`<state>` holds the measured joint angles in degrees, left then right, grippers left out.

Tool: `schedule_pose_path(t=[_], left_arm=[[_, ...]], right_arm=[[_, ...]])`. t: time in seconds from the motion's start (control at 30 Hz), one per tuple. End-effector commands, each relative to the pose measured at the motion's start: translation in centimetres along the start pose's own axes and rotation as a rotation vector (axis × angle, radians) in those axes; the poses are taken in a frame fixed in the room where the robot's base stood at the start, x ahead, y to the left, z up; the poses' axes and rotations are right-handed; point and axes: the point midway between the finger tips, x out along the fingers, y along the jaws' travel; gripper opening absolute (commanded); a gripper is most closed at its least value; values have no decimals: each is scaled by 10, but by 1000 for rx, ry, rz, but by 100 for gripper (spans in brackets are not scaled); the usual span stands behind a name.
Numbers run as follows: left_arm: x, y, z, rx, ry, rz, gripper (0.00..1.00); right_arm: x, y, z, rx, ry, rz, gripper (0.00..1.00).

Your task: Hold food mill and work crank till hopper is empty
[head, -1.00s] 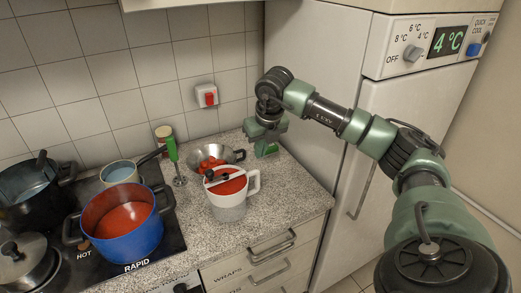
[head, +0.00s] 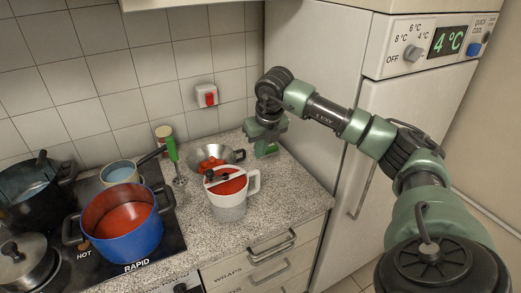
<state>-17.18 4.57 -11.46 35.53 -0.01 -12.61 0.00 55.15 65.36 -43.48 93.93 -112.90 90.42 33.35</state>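The food mill (head: 228,208) stands upright on the speckled counter, a white pot-like vessel with a loop handle on its right side. Red pulp (head: 231,187) shows in its hopper. The crank (head: 224,180) lies across the top, with a dark knob at its left end. My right gripper (head: 263,138) hangs above the counter behind and to the right of the mill, apart from both crank and handle. Its fingers are small and dark here, and I cannot tell whether they are open. My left gripper is out of view.
A metal colander (head: 236,157) with red pieces stands behind the mill. A blue pot of red sauce (head: 140,239) and other pans crowd the hob. The fridge (head: 312,75) stands to the right. Counter at front right is clear.

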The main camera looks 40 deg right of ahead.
Motion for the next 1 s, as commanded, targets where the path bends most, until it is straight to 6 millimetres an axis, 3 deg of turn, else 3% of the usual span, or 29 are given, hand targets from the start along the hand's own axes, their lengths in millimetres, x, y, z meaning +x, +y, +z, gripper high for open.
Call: schedule_pose_path(t=[1.0], left_arm=[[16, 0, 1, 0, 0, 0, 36]], right_arm=[[19, 0, -6, 0, 0, 0, 0]])
